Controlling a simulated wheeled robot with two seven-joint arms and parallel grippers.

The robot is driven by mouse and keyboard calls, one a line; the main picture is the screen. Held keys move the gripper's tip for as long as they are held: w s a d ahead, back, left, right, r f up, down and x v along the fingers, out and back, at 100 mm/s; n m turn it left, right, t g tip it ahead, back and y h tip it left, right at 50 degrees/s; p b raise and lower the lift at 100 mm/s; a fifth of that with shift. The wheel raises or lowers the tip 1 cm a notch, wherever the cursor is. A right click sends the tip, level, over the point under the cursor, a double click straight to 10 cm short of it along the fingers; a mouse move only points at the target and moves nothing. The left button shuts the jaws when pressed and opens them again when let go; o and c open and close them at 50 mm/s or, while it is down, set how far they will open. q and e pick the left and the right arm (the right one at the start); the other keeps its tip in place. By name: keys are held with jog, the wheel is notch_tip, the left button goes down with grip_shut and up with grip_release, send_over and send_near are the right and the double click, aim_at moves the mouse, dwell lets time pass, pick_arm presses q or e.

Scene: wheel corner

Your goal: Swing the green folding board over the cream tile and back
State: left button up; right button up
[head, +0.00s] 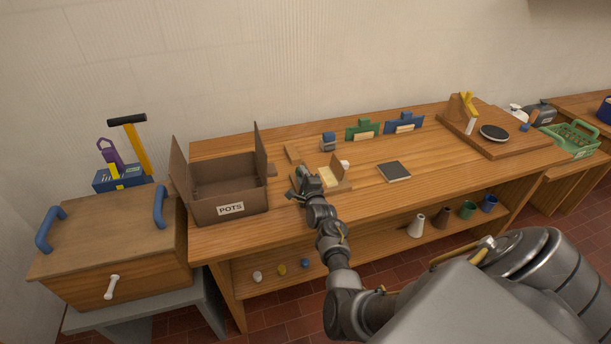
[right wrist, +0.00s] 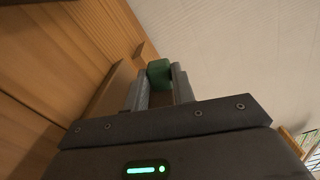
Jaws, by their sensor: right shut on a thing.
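A green folding board (head: 350,132) stands upright on the bench toward the back, with a cream tile (head: 366,136) at its front. My right gripper (head: 303,186) is well to the left and nearer, beside a wooden piece with a pale panel (head: 325,177). In the right wrist view the gripper (right wrist: 159,88) is shut on a small green block (right wrist: 159,73). What that block belongs to is unclear; the fingers hide part of it. My left gripper is not in view.
An open brown box marked POTS (head: 230,208) stands left of my right gripper. A blue board (head: 391,126) stands right of the green one. A dark square pad (head: 394,171) lies nearer. The bench front (head: 440,171) has free room.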

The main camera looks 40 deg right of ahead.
jog(key=shift+w+a+f+n+b, duration=0.1)
jog(key=shift+a+f+n+b, duration=0.2)
jog(key=shift+n, duration=0.8)
jog(key=shift+w+a+f+n+b, duration=0.15)
jog(key=shift+a+f+n, duration=0.2)
jog(key=shift+n, duration=0.75)
jog(key=shift+a, duration=0.1)
jog(key=o, duration=1)
jog(key=b+v, duration=0.1)
jog(key=v, duration=1)
